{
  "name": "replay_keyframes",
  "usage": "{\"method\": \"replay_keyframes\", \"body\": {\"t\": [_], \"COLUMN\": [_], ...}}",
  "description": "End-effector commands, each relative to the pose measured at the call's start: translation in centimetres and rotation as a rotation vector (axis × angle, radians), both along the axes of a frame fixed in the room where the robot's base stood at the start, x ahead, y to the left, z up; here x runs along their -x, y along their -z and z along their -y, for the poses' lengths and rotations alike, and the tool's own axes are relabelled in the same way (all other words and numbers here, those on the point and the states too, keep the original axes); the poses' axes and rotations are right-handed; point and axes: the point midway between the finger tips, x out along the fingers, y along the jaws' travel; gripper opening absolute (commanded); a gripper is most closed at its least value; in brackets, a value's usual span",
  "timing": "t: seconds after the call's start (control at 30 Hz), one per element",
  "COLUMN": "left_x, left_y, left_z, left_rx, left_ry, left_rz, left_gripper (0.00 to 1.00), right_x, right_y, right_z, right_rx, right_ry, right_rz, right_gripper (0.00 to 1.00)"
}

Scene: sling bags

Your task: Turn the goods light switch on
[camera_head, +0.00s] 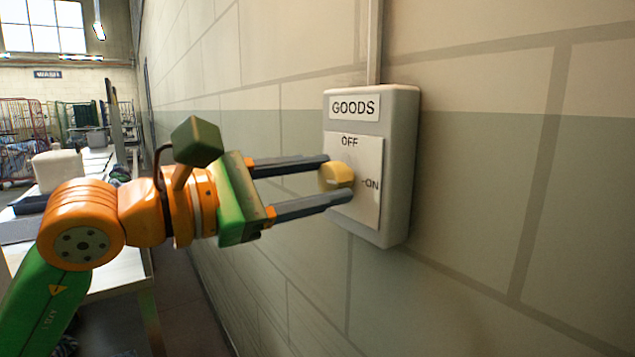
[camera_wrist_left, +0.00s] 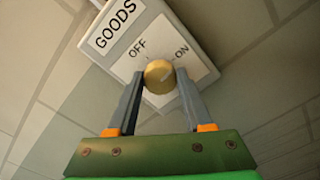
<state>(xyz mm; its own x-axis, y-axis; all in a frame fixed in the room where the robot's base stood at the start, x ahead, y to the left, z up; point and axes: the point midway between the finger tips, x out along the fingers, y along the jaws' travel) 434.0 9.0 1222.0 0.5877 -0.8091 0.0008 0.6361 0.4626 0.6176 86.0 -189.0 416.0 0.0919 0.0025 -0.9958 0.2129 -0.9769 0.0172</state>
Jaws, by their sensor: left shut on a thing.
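The goods light switch (camera_head: 400,160) is a grey box on the wall with a GOODS label, OFF at the top of its plate and ON at the right. Its round yellow knob (camera_head: 338,176) sits at the middle of the plate. My left gripper (camera_head: 340,178) reaches in from the left and is shut on the knob, one finger on each side. In the left wrist view the knob (camera_wrist_left: 159,76) sits between the fingertips, below the OFF and ON marks. Which mark the knob points at is hard to tell. My right gripper is not in view.
The block wall (camera_head: 480,200) runs along the right, with a conduit (camera_head: 374,45) rising from the box. A long table (camera_head: 110,275) with a white object (camera_head: 55,165) stands at the left. Red wire cages (camera_head: 20,118) are far back.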

Motion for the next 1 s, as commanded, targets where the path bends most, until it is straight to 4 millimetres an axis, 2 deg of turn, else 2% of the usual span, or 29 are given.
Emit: {"method": "replay_keyframes", "body": {"t": [0.33,0.87,0.9,1.0], "left_x": [0.0,0.01,0.0,0.01], "left_y": [0.03,0.01,0.01,0.01], "left_z": [0.0,0.0,0.0,0.01], "left_rx": [-0.069,-0.08,-0.08,-0.079], "left_ry": [0.0,-0.001,-0.001,-0.001], "left_rz": [0.095,0.111,0.111,0.11], "left_gripper": [0.0,0.0,0.59,0.81], "right_x": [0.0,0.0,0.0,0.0], "right_y": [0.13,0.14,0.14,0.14], "right_z": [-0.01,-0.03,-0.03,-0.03], "right_rx": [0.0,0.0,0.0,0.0], "right_ry": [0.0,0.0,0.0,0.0], "right_rz": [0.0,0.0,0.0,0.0], "right_gripper": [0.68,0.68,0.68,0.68]}}
